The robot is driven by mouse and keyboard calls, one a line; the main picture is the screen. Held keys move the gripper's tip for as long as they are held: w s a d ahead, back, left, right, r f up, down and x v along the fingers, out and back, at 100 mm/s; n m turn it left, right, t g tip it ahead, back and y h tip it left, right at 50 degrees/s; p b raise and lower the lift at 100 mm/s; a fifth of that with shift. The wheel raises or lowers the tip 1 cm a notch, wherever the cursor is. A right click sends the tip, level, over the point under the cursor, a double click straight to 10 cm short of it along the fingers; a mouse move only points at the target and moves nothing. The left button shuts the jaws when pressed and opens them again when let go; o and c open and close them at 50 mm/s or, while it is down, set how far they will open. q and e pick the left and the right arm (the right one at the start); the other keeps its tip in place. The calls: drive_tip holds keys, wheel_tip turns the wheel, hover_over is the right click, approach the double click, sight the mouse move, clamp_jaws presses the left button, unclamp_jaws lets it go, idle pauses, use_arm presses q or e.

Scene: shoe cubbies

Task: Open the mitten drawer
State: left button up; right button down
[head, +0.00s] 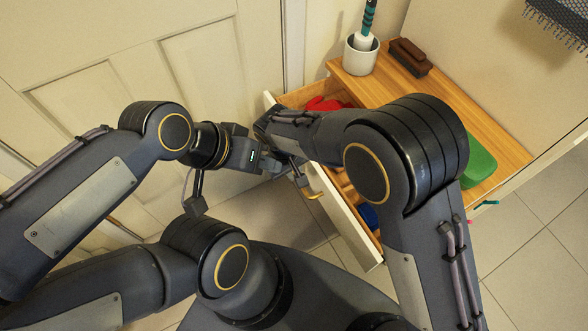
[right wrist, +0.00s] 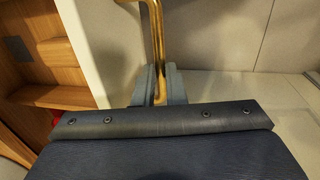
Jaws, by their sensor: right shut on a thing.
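The mitten drawer (head: 347,225) stands pulled out from the wooden cabinet, with its white front away from the cabinet. Red mittens (head: 324,103) lie inside at the far end. In the right wrist view, the drawer's brass handle (right wrist: 155,45) runs down between the fingers of my right gripper (right wrist: 155,85), which is shut on it. In the head view, my right forearm hides most of that hand, and a bit of the handle (head: 316,196) shows. My left gripper (head: 274,166) is beside the outside of the drawer front, its fingertips partly hidden, so its opening is unclear.
A white cup with a brush (head: 361,58) and a brown brush (head: 410,57) stand on the cabinet top (head: 480,110). A green object (head: 481,160) lies there too. A blue item (head: 369,216) is in the drawer. A panelled door (head: 140,75) is at left; tiled floor (head: 520,250) lies right.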

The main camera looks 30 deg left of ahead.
drive_tip(key=c, duration=1.5)
unclamp_jaws()
drive_tip(key=r, duration=0.2)
drive_tip(key=r+p, duration=0.1)
drive_tip(key=r, duration=0.2)
drive_tip(key=s+r+p, duration=0.1)
drive_tip(key=r, duration=0.1)
drive_tip(key=shift+s+a+r, duration=0.1)
drive_tip(key=shift+a+r, duration=0.25)
drive_tip(key=shift+a, duration=0.05)
